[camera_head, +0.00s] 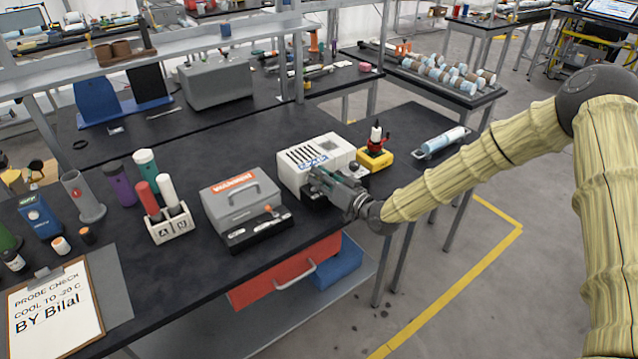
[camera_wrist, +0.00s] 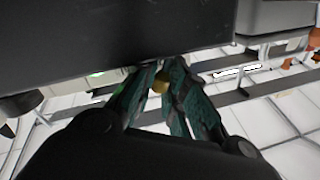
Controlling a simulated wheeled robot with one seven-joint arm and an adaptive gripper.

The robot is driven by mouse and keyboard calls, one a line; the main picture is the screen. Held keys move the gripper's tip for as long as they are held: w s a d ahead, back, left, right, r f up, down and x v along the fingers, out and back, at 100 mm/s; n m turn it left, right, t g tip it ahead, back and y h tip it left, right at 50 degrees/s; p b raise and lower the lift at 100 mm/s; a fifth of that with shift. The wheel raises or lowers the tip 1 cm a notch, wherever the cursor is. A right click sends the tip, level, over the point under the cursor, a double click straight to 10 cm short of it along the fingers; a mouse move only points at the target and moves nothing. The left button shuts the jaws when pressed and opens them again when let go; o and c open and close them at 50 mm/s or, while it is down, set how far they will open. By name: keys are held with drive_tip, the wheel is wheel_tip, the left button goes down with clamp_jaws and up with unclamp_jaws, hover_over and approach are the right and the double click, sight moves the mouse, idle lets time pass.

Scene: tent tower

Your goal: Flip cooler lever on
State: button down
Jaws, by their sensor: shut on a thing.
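The white box with dark top slots and blue lettering (camera_head: 305,153), which looks like the cooler, stands at the middle of the dark bench. My gripper (camera_head: 322,178) is at its front face and hides part of that face. In the wrist view my gripper's two green-padded fingers (camera_wrist: 165,75) are closed together around a small brass-coloured knob (camera_wrist: 161,85), which looks like the lever's end. The lever's shaft and its on or off position are hidden. A small green spot (camera_wrist: 96,75) shows left of the fingers in the wrist view.
A grey case with an orange label (camera_head: 235,205) and a black front strip stands left of the white box. A yellow-based device (camera_head: 375,158) stands close on the right. A clipboard (camera_head: 55,310) lies front left. The open red drawer (camera_head: 285,272) is under the bench.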

idle(0.3)
drive_tip(key=c, duration=1.4)
unclamp_jaws()
drive_tip(key=shift+c, duration=0.2)
drive_tip(key=shift+r+p, duration=0.2)
drive_tip(key=shift+p, duration=0.75)
drive_tip(key=n+p, duration=0.1)
drive_tip(key=p, duration=0.1)
drive_tip(key=shift+s+a+r+p, duration=0.1)
drive_tip(key=shift+s+a+p, duration=0.1)
drive_tip(key=shift+p, duration=0.1)
